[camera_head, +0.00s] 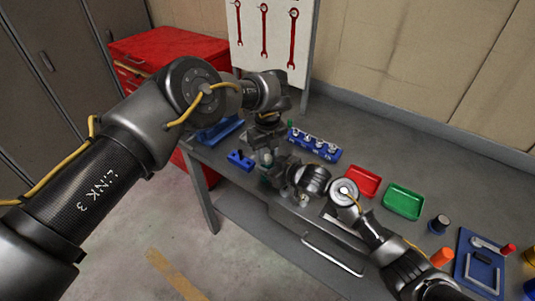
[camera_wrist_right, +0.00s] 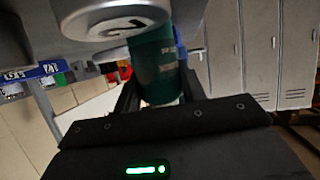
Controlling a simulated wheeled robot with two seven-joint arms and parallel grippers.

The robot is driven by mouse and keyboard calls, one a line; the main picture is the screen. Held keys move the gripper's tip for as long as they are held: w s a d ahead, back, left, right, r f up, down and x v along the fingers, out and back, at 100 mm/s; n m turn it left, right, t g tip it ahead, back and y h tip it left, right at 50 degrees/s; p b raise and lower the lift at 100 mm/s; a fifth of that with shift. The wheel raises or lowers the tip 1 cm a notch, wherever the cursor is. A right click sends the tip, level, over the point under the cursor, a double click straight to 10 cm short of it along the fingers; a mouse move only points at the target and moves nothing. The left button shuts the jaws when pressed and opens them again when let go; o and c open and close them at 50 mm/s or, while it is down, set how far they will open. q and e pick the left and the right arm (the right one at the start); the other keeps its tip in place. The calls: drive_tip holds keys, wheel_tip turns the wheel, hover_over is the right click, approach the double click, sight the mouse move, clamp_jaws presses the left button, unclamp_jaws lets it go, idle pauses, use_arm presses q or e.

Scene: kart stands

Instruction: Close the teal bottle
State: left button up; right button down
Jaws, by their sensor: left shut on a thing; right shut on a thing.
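The teal bottle (camera_wrist_right: 156,65) stands between the fingers of my right gripper (camera_wrist_right: 158,98) in the right wrist view, and that gripper is shut on it. In the head view only a small part of the bottle (camera_head: 266,158) shows between my two grippers. My right gripper (camera_head: 272,178) comes in from the lower right there. My left gripper (camera_head: 266,138) is directly above the bottle, pointing down and shut. What it holds is hidden by its fingers, and I cannot make out a cap or the bottle's mouth.
A blue rack with several sockets (camera_head: 315,145) stands just right of the grippers. A blue block (camera_head: 240,160) is close on the left. Red (camera_head: 362,181) and green (camera_head: 403,201) trays lie to the right. A red tool chest (camera_head: 165,46) stands behind left.

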use_arm(q)
drive_tip(key=o, duration=1.1)
use_arm(e)
drive_tip(key=shift+f, duration=0.2)
use_arm(q)
drive_tip(key=shift+o, duration=0.2)
wheel_tip(320, 180, up, 12)
use_arm(e)
drive_tip(key=c, duration=1.1)
unclamp_jaws()
drive_tip(key=shift+c, duration=0.2)
drive_tip(key=o, duration=0.4)
drive_tip(key=shift+r, duration=0.1)
